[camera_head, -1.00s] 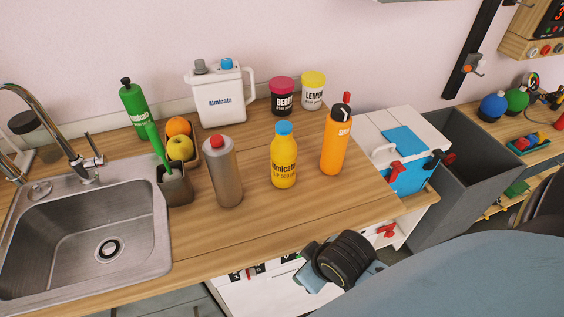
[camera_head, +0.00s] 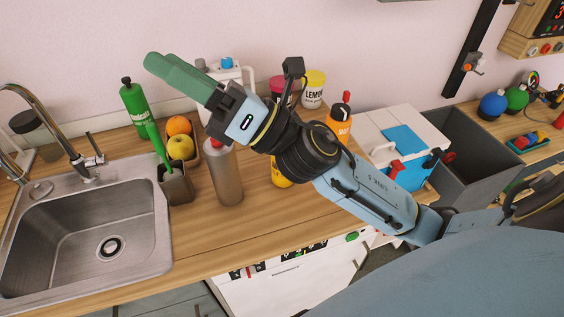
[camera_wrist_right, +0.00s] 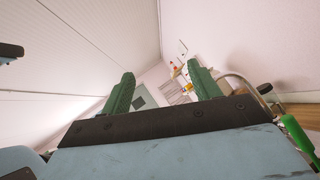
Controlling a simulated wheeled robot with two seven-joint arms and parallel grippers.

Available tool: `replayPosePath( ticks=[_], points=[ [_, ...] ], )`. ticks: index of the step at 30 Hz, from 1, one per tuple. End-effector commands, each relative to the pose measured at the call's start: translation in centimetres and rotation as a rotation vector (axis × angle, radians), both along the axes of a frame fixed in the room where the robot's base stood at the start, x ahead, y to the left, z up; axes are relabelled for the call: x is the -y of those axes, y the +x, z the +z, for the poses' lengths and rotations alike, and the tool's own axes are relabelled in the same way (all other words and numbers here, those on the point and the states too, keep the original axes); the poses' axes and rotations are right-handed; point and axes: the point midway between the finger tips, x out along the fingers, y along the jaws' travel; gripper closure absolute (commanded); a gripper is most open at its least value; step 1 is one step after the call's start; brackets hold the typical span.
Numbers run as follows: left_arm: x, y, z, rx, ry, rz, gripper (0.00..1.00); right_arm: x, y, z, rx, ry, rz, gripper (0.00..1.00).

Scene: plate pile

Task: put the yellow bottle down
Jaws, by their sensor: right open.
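The yellow bottle (camera_head: 281,177) stands on the wooden counter (camera_head: 270,215). In the head view my right arm hides most of it, and only a lower part shows. My right gripper (camera_head: 158,68) is raised above the counter, pointing up and left in the picture, well apart from the bottle. In the right wrist view its two green fingers are spread with nothing between them (camera_wrist_right: 161,78). The yellow bottle does not show in that view. My left gripper is not in view.
A grey bottle with a red cap (camera_head: 226,175) stands left of the yellow one, an orange bottle (camera_head: 339,122) right of it. The sink (camera_head: 60,235) with its tap (camera_head: 55,125) is at left. A green bottle (camera_head: 134,108) stands behind. The counter's front is clear.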

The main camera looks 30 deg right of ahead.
Motion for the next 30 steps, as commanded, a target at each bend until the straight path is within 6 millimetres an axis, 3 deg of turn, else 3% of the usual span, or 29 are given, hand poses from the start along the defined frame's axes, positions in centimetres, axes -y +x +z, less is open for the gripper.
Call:
replayPosePath(
  ticks=[2,6,8,11,14,18,24,27,28,30],
  points=[
    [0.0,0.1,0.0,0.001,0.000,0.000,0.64,-2.7,-2.0,0.5,0.258,-0.249,0.037,0.38],
    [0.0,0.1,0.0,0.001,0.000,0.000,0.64,-5.9,-4.7,-2.1,0.704,-0.694,0.101,0.38],
    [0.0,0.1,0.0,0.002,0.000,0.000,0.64,-6.2,-5.1,-4.1,0.886,-0.888,0.135,0.38],
    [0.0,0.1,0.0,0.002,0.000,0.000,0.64,-5.2,-4.6,-7.9,1.167,-1.210,0.207,0.38],
    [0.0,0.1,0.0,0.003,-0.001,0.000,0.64,-2.0,-2.8,-11.2,1.409,-1.539,0.311,0.38],
    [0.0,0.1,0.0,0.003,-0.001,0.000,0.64,5.0,0.5,-13.4,1.628,-1.972,0.521,0.38],
    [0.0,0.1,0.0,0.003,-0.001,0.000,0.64,14.3,3.2,-12.4,1.685,-2.389,0.845,0.38],
    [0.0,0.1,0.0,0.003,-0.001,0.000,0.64,16.8,3.5,-11.6,1.665,-2.487,0.951,0.38],
    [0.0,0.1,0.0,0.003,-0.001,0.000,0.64,17.3,3.6,-11.5,-1.644,2.478,-0.963,0.38],
    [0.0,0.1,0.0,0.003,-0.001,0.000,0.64,18.0,3.8,-11.7,-1.610,2.466,-0.981,0.38]
  ],
)
